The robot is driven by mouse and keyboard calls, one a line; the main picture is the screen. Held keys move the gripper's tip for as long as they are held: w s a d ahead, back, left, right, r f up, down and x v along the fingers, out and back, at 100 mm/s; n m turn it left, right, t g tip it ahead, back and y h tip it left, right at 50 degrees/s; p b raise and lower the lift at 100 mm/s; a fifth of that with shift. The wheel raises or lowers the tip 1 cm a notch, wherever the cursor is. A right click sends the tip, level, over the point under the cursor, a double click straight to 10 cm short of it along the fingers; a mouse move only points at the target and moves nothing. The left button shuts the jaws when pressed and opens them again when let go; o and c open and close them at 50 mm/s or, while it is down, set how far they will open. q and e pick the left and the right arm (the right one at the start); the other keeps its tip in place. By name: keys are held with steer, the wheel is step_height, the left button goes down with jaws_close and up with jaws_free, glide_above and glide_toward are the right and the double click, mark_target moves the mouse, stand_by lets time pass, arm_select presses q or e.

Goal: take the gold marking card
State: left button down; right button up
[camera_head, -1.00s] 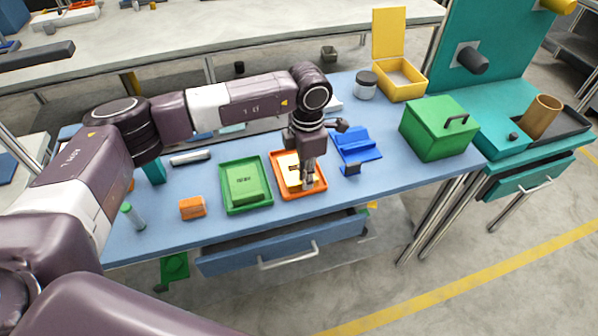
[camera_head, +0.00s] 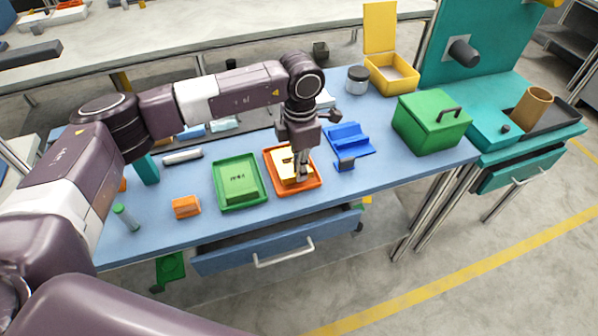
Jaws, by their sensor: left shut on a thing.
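The gold marking card (camera_head: 285,168) is in an orange tray (camera_head: 312,182) on the blue table. It shows as a yellow-gold piece with dark marks, partly hidden by my gripper. My left gripper (camera_head: 301,178) points down over the tray, its fingertips at the card's right side. It is shut on the card, as far as the small picture shows. Whether the card is lifted off the tray floor I cannot tell. My right gripper is not in view.
A green tray (camera_head: 262,197) with a green block stands just left. A blue holder (camera_head: 347,138) is close on the right, with a green lidded box (camera_head: 431,125) beyond. The drawer (camera_head: 280,245) below is partly open.

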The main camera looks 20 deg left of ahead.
arm_select(q)
step_height(320, 180, up, 19)
steer(key=b, duration=0.2)
steer(key=shift+f, duration=0.2)
stand_by(0.5)
